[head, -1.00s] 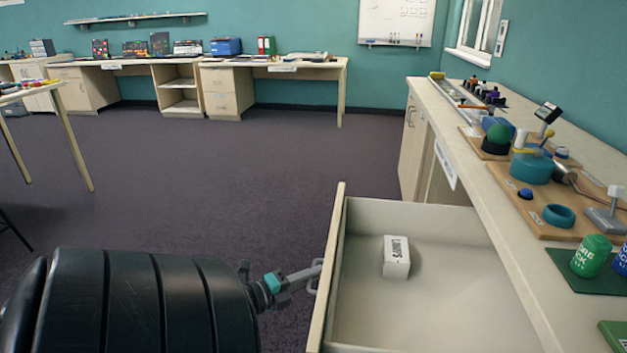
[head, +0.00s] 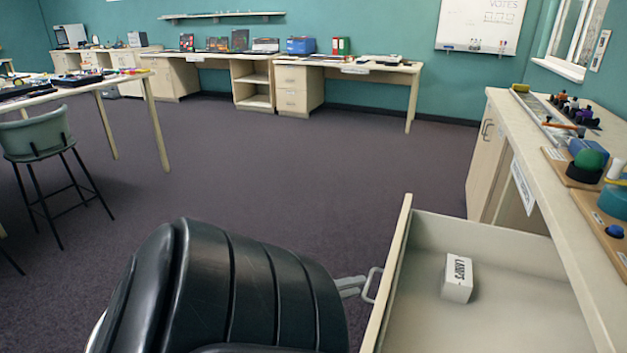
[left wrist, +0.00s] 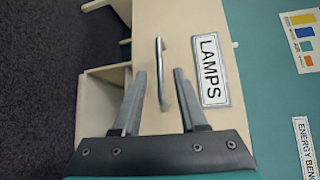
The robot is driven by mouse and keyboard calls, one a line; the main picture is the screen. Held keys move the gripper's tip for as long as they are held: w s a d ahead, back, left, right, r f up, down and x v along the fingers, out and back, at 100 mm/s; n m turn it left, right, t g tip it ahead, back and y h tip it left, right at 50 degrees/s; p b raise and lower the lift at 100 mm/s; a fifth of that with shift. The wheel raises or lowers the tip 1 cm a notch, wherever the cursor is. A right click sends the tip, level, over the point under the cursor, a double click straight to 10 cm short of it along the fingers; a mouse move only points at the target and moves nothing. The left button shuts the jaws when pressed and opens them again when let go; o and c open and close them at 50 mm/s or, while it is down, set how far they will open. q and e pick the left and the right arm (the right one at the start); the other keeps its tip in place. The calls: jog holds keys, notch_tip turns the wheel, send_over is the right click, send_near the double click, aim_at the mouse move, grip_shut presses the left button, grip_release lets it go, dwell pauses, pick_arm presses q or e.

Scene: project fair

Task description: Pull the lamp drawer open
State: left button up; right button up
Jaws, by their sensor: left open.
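The lamp drawer (head: 497,318) stands pulled out from the bench, with its inside showing in the head view. A white box marked LAMPS (head: 458,277) lies in it. The metal handle (head: 371,285) is on the drawer's outer front. My left gripper (head: 354,287) is open at the handle; my dark arm hides much of it. In the left wrist view, the drawer front (left wrist: 200,28) carries a LAMPS label (left wrist: 210,70). My right gripper is out of view.
The bench top (head: 560,180) at right holds a green ball (head: 590,159), wooden boards and other items. A stool (head: 40,140) and table (head: 75,95) stand at left. More desks line the back wall. The floor (head: 300,155) between is clear.

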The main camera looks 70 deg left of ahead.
pick_arm(q)
jog(key=s+r+p, duration=0.1)
jog(key=s, duration=0.9)
jog(key=shift+s+d+r+p, duration=0.25)
jog(key=shift+d+p, duration=0.15)
jog(key=shift+d, duration=0.05)
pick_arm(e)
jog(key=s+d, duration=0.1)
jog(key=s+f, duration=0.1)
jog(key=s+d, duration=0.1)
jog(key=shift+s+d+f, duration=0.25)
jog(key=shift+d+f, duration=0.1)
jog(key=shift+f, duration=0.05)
